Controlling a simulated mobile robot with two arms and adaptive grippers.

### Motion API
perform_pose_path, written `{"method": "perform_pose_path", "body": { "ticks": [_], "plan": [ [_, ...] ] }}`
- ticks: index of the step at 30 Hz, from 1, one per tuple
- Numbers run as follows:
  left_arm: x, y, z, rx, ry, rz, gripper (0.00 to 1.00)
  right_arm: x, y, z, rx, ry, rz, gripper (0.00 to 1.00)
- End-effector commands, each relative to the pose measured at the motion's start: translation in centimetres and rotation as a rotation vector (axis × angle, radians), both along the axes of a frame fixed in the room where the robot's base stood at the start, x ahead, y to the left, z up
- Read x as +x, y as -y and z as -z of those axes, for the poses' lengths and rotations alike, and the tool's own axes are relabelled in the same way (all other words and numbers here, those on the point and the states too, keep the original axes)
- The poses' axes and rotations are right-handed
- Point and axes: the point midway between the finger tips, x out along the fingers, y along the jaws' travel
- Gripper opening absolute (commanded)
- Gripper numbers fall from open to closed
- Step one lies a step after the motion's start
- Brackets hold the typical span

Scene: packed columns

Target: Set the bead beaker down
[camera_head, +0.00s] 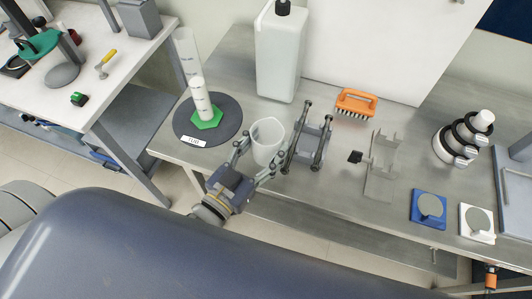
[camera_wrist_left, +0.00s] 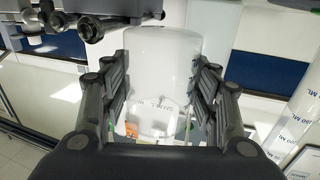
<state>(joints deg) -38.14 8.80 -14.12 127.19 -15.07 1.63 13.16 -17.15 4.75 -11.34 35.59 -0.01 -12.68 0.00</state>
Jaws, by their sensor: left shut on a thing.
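The beaker (camera_head: 268,142) is a whitish, see-through cup near the front edge of the steel bench. My left gripper (camera_head: 262,158) is shut on it, with one finger on each side. In the left wrist view the beaker (camera_wrist_left: 163,75) fills the space between the two dark fingers (camera_wrist_left: 162,105). It looks upright in the head view. I cannot make out beads in it, and I cannot tell whether its base touches the bench. My right gripper is not in view.
A dark round mat (camera_head: 180,128) with a white column on a green hexagonal base (camera_head: 208,120) lies to the left. A grey rack with dark rods (camera_head: 311,145) stands close on the right. A white bottle (camera_head: 280,60) and an orange brush (camera_head: 356,101) are behind.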

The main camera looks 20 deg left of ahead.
Motion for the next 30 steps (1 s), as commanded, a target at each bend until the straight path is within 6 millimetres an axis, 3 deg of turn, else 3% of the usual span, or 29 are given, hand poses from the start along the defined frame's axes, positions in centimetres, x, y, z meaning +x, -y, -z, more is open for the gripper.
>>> {"method": "perform_pose_path", "body": {
  "ticks": [7, 20, 21, 22, 30],
  "plan": [
    [0.0, 0.0, 3.6, 0.002, -0.002, -0.001, 0.29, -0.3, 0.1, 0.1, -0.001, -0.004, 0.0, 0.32],
    [0.0, 0.0, 4.3, 0.0, -0.001, 0.0, 0.29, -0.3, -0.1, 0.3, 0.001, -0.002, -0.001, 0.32],
    [0.0, 0.0, 4.3, 0.0, -0.001, 0.0, 0.6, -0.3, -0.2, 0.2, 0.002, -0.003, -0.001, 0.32],
    [0.0, 0.0, 4.2, 0.0, -0.001, 0.0, 0.64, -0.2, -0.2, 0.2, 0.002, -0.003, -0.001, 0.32],
    [0.0, 0.0, 4.2, 0.0, 0.0, 0.0, 0.64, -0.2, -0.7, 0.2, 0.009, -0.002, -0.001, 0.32]
  ]
}}
